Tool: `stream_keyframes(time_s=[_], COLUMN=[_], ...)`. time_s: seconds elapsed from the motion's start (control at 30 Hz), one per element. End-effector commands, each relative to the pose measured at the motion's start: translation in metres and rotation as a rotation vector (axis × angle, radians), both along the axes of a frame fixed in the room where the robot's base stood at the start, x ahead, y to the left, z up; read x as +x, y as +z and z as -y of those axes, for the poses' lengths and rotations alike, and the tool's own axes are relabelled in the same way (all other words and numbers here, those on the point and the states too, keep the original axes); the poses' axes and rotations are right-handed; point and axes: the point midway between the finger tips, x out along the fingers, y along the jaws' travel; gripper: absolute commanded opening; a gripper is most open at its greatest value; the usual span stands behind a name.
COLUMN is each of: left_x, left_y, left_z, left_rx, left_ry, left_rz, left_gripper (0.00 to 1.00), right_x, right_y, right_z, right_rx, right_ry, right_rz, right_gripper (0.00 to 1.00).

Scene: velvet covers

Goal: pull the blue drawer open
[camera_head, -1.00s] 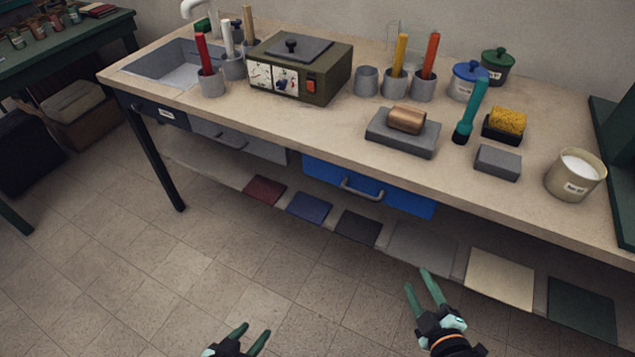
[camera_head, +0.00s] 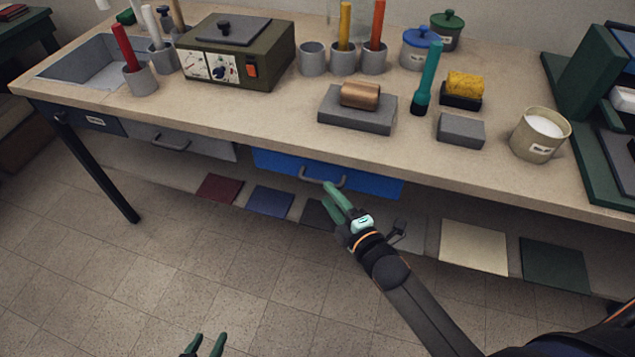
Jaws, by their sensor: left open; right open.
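The blue drawer (camera_head: 376,184) is under the front edge of the workbench, with a grey bar handle (camera_head: 323,180) on its front. Its front looks flush with the grey drawer beside it. My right gripper (camera_head: 334,193) is open, its green fingers just below and in front of the handle. I cannot tell whether the fingers touch the handle. My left gripper (camera_head: 207,344) is open and empty at the bottom edge, low over the floor and away from the bench.
The bench top (camera_head: 270,118) holds a brown box device (camera_head: 237,55), a grey block (camera_head: 357,112) with a copper roll, a teal tool (camera_head: 428,80) and a candle jar (camera_head: 540,134). A grey drawer (camera_head: 190,142) is to the left. Coloured sheets lie on the low shelf.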

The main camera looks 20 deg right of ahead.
Motion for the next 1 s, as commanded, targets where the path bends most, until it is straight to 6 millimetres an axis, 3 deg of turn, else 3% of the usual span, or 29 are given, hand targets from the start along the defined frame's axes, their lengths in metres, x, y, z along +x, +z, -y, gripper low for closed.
stream_keyframes(time_s=[0.1, 0.33, 0.77, 1.0], left_x=[-0.001, 0.0, 0.002, 0.002], left_y=[-0.003, -0.003, -0.002, -0.003], left_z=[0.001, 0.005, 0.007, 0.006], left_rx=[-0.002, -0.007, -0.009, -0.008], left_ry=[-0.003, -0.009, -0.013, -0.012], left_rz=[-0.003, -0.001, 0.002, 0.001], left_gripper=[0.5, 0.5, 0.5, 0.5], right_x=[0.023, 0.05, 0.059, 0.059], right_y=[-0.003, -0.007, -0.009, -0.009], right_z=[-0.005, -0.011, -0.012, -0.012], right_rx=[0.001, 0.001, 0.001, 0.001], right_ry=[0.001, 0.001, 0.001, 0.001], right_rz=[0.002, 0.001, -0.001, -0.001], right_gripper=[0.47, 0.47, 0.47, 0.22])
